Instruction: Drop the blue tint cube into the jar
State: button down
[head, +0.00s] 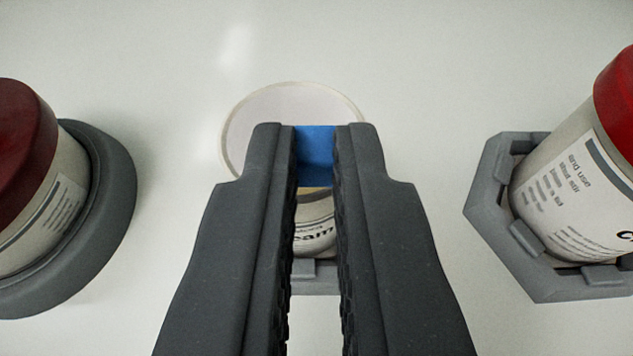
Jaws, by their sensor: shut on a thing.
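My gripper (315,155) is shut on the blue tint cube (315,152), which sits between its two dark fingertips. Behind and below the fingers is an open jar (290,100) with a pale round rim and a whitish inside. Part of its label shows between the fingers. In the picture the cube overlaps the near part of the jar's mouth. The fingers hide much of the jar, and how high the cube is above the rim cannot be told.
A red-lidded jar (65,195) stands in a round grey holder (115,190) at the left. Another red-lidded jar (570,190) stands in a hexagonal grey holder (490,190) at the right. A grey holder edge (316,275) shows under the middle jar. The pale surface beyond is clear.

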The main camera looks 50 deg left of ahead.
jog(key=c, duration=1.5)
grip_release()
jog(key=shift+o, duration=0.2)
jog(key=p+v, duration=0.1)
jog(key=v, duration=1.2)
jog(key=shift+s+d+r+p, duration=0.2)
jog(key=shift+d+r+p, duration=0.05)
jog(key=shift+p, duration=0.05)
